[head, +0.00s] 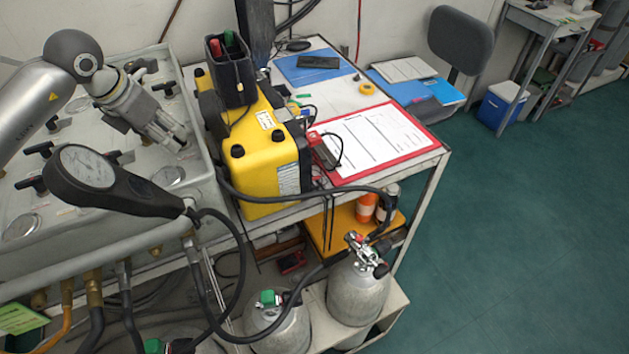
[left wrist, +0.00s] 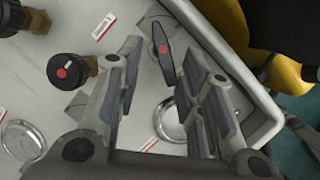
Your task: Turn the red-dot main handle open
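In the left wrist view, a black bar handle with a red dot (left wrist: 164,50) stands on the grey panel (left wrist: 140,80). It lies between the fingertips of my left gripper (left wrist: 164,58), which is open with a gap on each side of the handle. A round black knob with a red dot (left wrist: 66,71) on a brass stem is to the left, outside the fingers. In the head view, my left gripper (head: 178,140) points down over the right part of the panel (head: 205,158). The red-dot handle cannot be made out there. My right gripper is not in view.
A round gauge (left wrist: 168,122) sits just below the handle in the wrist view. A handheld gauge with a black hose (head: 120,190) rests across the panel front. A yellow case (head: 262,150) stands close on the right. Several other black handles (head: 165,88) stick up around the arm.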

